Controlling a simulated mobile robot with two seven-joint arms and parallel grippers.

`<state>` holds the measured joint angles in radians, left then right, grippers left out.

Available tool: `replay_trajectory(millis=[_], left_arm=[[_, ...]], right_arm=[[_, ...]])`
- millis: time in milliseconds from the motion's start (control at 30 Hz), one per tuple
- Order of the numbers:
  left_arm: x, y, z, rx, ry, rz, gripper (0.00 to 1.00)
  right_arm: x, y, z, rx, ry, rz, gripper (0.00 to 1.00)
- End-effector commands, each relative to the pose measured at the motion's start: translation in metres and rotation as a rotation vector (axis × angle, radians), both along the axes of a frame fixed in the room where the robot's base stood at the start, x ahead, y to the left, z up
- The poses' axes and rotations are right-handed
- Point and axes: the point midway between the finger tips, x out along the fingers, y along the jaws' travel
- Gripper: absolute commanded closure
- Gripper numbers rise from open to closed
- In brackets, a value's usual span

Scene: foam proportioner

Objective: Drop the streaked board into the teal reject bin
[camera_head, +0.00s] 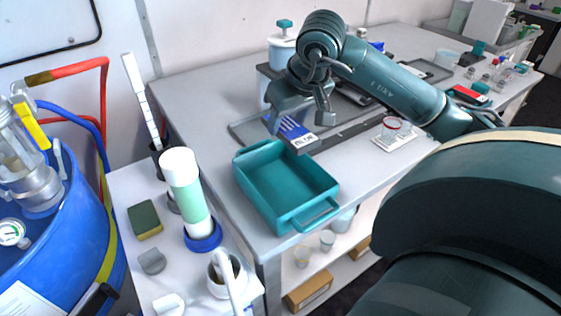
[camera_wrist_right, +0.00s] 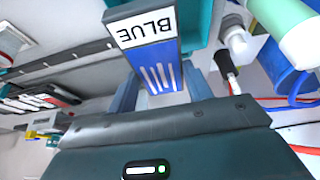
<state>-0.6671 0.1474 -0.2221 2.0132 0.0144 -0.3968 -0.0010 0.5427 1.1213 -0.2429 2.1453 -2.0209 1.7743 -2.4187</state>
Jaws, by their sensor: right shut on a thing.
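The streaked board (camera_head: 296,132) is a blue panel with white streaks and a white end marked BLUE. My right gripper (camera_head: 299,117) is shut on it and holds it near the back rim of the teal reject bin (camera_head: 285,185). In the right wrist view the board (camera_wrist_right: 160,72) sits between the two fingers, its BLUE end pointing away from the palm. The bin is an open tray with end handles at the front left corner of the grey bench, and it looks empty. My left gripper is not in view.
A white and green cylinder (camera_head: 186,195) on a blue base stands left of the bin, near a white mug (camera_head: 226,272) and a sponge (camera_head: 145,220). A glass beaker (camera_head: 392,130) stands right of the board. A blue drum (camera_head: 60,240) is at far left.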

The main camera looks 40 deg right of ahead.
Motion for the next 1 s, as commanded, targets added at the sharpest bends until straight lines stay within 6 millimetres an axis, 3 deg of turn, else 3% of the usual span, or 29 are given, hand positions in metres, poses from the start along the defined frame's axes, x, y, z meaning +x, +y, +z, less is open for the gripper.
replay_trajectory(millis=[100, 300, 700, 733, 1000], left_arm=[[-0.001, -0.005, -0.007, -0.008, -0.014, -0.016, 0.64], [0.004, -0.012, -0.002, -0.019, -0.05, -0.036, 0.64], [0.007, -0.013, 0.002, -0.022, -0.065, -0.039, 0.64], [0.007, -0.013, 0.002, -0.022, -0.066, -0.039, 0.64], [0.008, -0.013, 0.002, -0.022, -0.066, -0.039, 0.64]], right_arm=[[0.0, 0.001, -0.02, 0.001, 0.0, 0.002, 0.73], [0.0, 0.0, -0.037, 0.002, 0.0, 0.001, 0.73], [0.0, 0.0, -0.04, 0.0, -0.001, 0.001, 0.73], [0.0, 0.0, -0.04, 0.0, -0.001, 0.001, 0.48], [0.0, 0.0, -0.04, 0.0, -0.001, 0.0, 0.26]])
